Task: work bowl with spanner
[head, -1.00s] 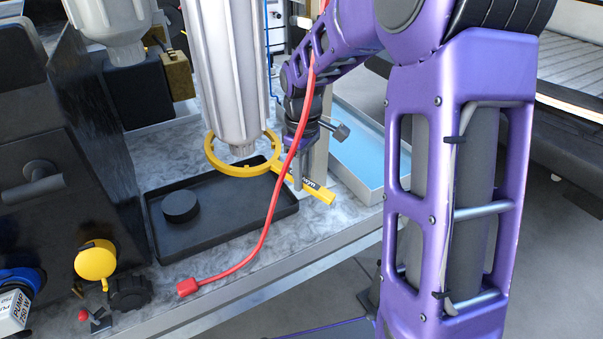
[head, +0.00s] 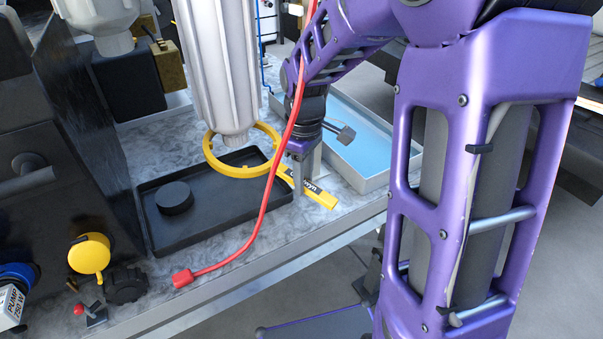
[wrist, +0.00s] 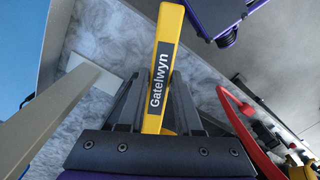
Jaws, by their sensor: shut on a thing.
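The bowl (head: 220,75) is a pale ribbed cylinder hanging upright with its narrow end down. The spanner (head: 209,160) is a yellow ring with a straight handle that bears a dark "Gatelwyn" label. Its ring lies at the bowl's lower end, which hides part of the far rim; I cannot tell whether it encircles the bowl or sits just below. My gripper (head: 306,178) is shut on the handle.
A black tray (head: 205,238) with a dark round puck (head: 174,197) lies below on the marbled bench. A red cable (head: 262,215) hangs in front of my gripper. A blue-floored tray (head: 352,140) stands behind to the right.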

